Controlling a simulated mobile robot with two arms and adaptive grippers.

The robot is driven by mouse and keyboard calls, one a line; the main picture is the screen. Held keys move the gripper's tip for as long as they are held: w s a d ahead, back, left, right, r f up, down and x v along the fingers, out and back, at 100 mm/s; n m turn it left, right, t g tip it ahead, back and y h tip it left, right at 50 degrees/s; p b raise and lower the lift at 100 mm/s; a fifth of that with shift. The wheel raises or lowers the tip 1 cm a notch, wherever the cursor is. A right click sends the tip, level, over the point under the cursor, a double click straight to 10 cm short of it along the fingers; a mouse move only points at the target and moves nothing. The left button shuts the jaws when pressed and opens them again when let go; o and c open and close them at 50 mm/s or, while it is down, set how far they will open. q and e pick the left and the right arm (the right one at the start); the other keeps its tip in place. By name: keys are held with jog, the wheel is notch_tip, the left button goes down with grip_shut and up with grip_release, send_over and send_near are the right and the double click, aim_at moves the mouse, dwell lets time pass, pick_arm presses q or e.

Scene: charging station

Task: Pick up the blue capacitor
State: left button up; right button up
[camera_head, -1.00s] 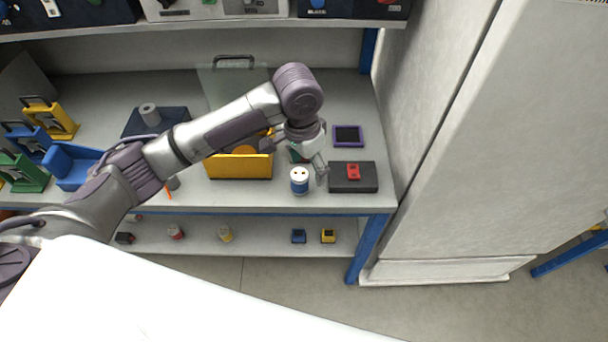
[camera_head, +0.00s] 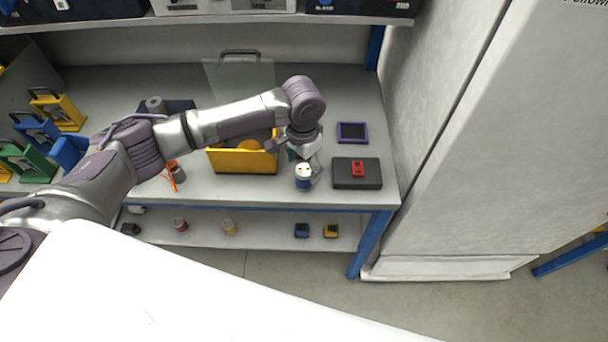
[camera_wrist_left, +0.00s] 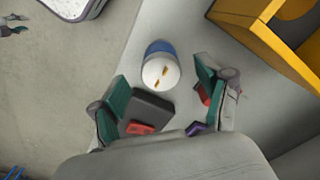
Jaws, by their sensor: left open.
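The blue capacitor (camera_head: 303,184) is a short cylinder with a blue body and a white top bearing two gold terminals. It stands upright near the front edge of the bench. In the left wrist view the capacitor (camera_wrist_left: 159,70) shows in the gap between the finger lines, slightly beyond the tips. My left gripper (camera_head: 309,162) is open, just behind and above the capacitor and partly overlapped with it in the head view. Its green-padded fingers (camera_wrist_left: 161,80) show apart with nothing held. Contact with the capacitor cannot be told.
A yellow bin (camera_head: 240,162) stands left of the capacitor, and a dark box with a red part (camera_head: 358,182) stands close on its right. A purple-framed tray (camera_head: 352,124) lies behind. A lower shelf (camera_head: 265,236) holds several small parts. A wall is at right.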

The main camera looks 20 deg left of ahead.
aim_at(304, 169)
pick_arm(q)
notch_tip(304, 169, down, 4)
jog(key=shift+w+d+f+p, duration=0.1)
jog(key=shift+w+f+p, duration=0.05)
jog(key=shift+p, duration=0.15)
jog(key=c, duration=1.3)
